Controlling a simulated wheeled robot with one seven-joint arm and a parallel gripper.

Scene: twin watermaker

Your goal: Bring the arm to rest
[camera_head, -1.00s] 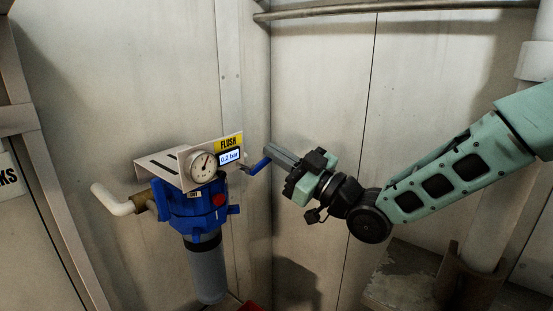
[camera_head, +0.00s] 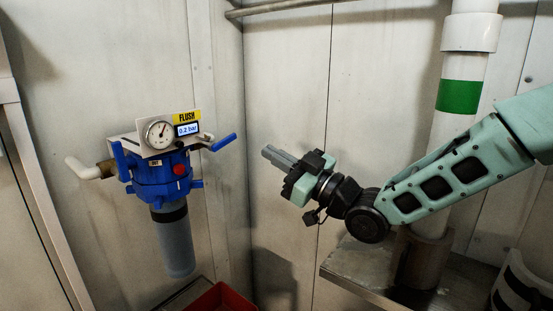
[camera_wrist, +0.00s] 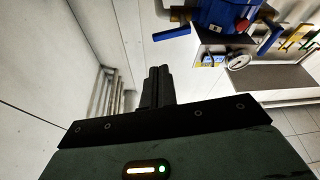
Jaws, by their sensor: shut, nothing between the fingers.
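My gripper (camera_head: 277,158) is shut and empty in the head view. It points left toward the blue filter unit (camera_head: 163,181), with a clear gap between them. My arm reaches in from the right edge, bent at the wrist. In the wrist view the closed fingers (camera_wrist: 157,87) point up the picture. The filter unit has a round gauge (camera_head: 159,134), a yellow FLUSH label (camera_head: 187,117), a display (camera_head: 188,130) reading 0.2 bar, a red button (camera_head: 180,169) and a blue lever (camera_head: 223,142) on its right. The filter unit (camera_wrist: 225,14) also shows at the wrist view's top.
A white pipe (camera_head: 461,100) with a green band stands behind my arm, above a metal ledge (camera_head: 350,267). A red bin (camera_head: 222,298) is at the bottom. A rail (camera_head: 290,7) runs along the top. Pale wall panels surround free air around my gripper.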

